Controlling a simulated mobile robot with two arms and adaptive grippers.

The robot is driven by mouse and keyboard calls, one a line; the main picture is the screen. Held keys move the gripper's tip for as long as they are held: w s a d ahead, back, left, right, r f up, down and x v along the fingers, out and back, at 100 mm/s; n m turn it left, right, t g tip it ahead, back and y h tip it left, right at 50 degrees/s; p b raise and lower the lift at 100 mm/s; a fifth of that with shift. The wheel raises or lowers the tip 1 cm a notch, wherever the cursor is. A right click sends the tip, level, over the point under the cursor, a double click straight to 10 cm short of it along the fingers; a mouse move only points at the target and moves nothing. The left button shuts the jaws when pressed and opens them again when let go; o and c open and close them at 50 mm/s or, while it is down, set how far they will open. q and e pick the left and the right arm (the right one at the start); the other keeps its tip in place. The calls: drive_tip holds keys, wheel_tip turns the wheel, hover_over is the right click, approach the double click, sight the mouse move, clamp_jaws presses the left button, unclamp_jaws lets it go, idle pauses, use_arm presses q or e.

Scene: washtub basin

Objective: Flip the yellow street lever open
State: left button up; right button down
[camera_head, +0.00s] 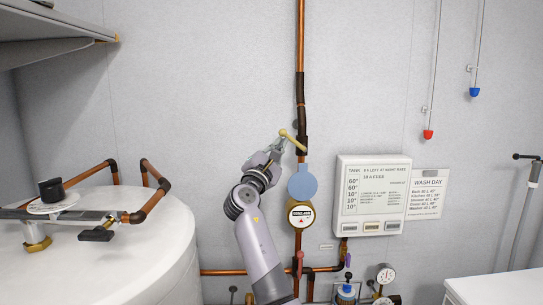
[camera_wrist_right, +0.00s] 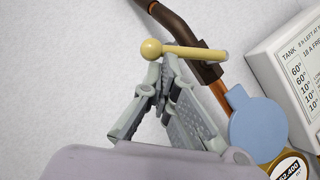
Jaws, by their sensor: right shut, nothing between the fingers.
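The yellow lever (camera_head: 293,141) is a short rod with a ball on its end, on the dark fitting of the vertical copper pipe. In the head view it slants up and left from the pipe. In the right wrist view the lever (camera_wrist_right: 195,52) crosses the upper middle, ball to the left. My right gripper (camera_head: 274,148) is shut and empty, just below and left of the lever. In the wrist view its fingertips (camera_wrist_right: 160,68) are right below the ball end; I cannot tell whether they touch it. My left gripper is not in view.
A blue disc (camera_head: 302,182) and round meter (camera_head: 301,215) sit below the lever on the pipe. A white tank panel (camera_head: 372,195) is to the right. A white tub (camera_head: 135,262) with copper pipes stands left. The wall left of the lever is clear.

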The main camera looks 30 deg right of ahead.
sight(285, 132)
drive_tip(key=r+m+g+p, duration=0.1)
drive_tip(key=m, duration=0.1)
drive_tip(key=d+r+m+g+p, duration=0.1)
drive_tip(key=m, duration=0.1)
drive_tip(key=s+r+m+g+y+p, duration=0.1)
drive_tip(key=m, duration=0.1)
drive_tip(key=shift+d+r+g, duration=0.4)
drive_tip(key=m+y+p, duration=0.1)
drive_tip(key=s+d+r+m+g+p, duration=0.1)
drive_tip(key=m, duration=0.1)
drive_tip(key=shift+d+m+y, duration=0.25)
drive_tip(key=shift+m+y, duration=0.05)
drive_tip(key=shift+y, duration=0.1)
drive_tip(key=shift+p, duration=0.3)
